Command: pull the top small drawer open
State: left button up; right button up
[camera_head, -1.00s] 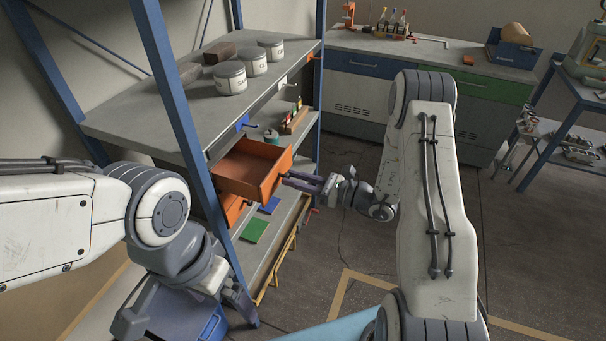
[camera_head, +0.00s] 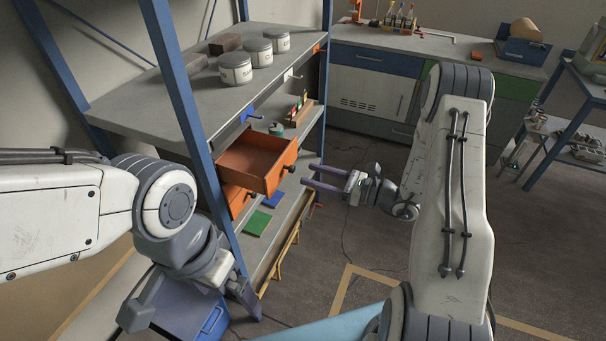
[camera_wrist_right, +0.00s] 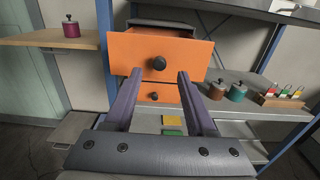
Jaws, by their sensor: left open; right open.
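The top small drawer (camera_head: 262,160) is orange and stands pulled out from its unit under the shelf, its inside showing empty. Its front (camera_wrist_right: 180,52) with a round dark knob (camera_wrist_right: 159,63) faces my right gripper in the right wrist view. My right gripper (camera_head: 309,174) is open and empty, apart from the drawer front, with clear space between. In the wrist view its two purple fingers (camera_wrist_right: 158,75) lie to either side of the knob, not touching it. My left gripper (camera_head: 188,296) is open at the lower left, away from the drawers.
White tins (camera_head: 235,68) and dark blocks stand on the shelf top (camera_head: 150,105). A blue shelf post (camera_head: 184,90) rises left of the drawers. Green and blue flat pieces (camera_head: 258,222) lie on the lower shelf. The floor (camera_head: 380,240) right of the drawer is clear.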

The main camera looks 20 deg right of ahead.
jog(key=b+v, duration=0.1)
jog(key=v, duration=0.5)
jog(key=shift+s, duration=0.1)
